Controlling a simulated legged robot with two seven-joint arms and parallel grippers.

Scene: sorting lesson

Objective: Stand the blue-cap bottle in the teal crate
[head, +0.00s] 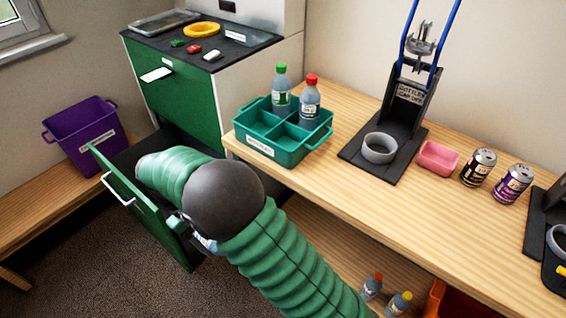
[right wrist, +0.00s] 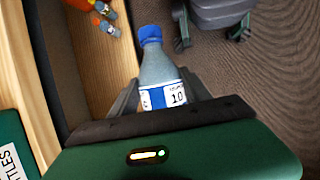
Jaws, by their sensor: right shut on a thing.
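The blue-cap bottle (right wrist: 158,68) is between the fingers of my right gripper (right wrist: 160,98), which is shut on it in the right wrist view. Its cap points away from the wrist. In the head view my arm hides most of the bottle; a bit of blue-and-white label (head: 206,243) shows beside the arm, near the open drawer. The teal crate (head: 262,151) stands on the table's left end, to the right of and above the bottle. A green-cap bottle (head: 281,92) and a red-cap bottle (head: 310,102) stand in its back compartments. Both front compartments look empty. My left gripper is out of view.
An open green drawer (head: 135,205) lies left of my arm. A purple crate (head: 80,135) sits on the left bench. A black stand with a grey ring (head: 379,148), a pink dish (head: 437,158) and two cans (head: 478,167) occupy the table right of the teal crate. Bottles stand below.

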